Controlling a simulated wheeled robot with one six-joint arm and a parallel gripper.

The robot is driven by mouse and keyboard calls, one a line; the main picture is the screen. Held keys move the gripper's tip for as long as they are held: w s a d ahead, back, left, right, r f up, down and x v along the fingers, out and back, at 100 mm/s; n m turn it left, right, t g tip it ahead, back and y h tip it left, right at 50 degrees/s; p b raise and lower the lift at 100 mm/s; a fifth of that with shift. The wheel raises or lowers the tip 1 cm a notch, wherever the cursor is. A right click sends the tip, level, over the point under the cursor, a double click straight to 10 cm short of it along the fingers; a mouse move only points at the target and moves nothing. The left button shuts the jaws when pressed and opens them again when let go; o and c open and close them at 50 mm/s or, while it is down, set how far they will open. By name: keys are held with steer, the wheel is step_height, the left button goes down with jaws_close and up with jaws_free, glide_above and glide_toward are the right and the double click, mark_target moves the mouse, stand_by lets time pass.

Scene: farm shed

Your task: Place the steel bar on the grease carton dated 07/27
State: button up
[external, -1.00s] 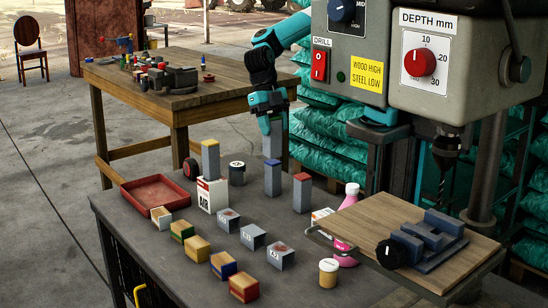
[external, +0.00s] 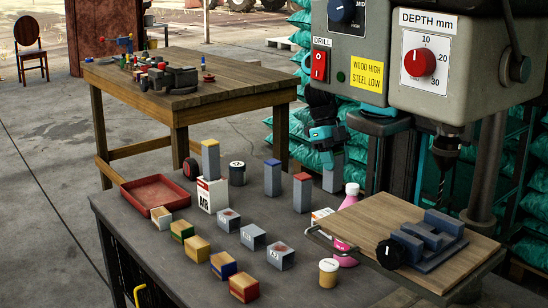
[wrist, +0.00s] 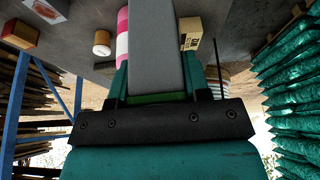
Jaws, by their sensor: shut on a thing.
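The grey bar (wrist: 155,45) extends from the jaws in the wrist view. A small white carton with red marks (external: 321,216) stands beside the pink bottle, partly hidden by the drill table. A pale carton with dark print (wrist: 190,33) shows right of the bar in the wrist view. I cannot read a date on either. Grey bars with a blue top (external: 272,178) and a red top (external: 302,193) stand on the bench.
A pink bottle (external: 345,245) and a yellow jar (external: 328,273) stand near the drill press table (external: 375,215). An AIR box (external: 207,196) carries a yellow-topped bar (external: 210,157). Several small blocks, a black-and-white can (external: 237,173) and a red tray (external: 155,192) occupy the bench.

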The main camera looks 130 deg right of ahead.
mark_target(334, 188)
step_height(334, 188, down, 8)
steer(key=shift+f, duration=0.1)
stand_by(0.4)
steer(key=shift+f, duration=0.1)
steer(key=o, duration=1.1)
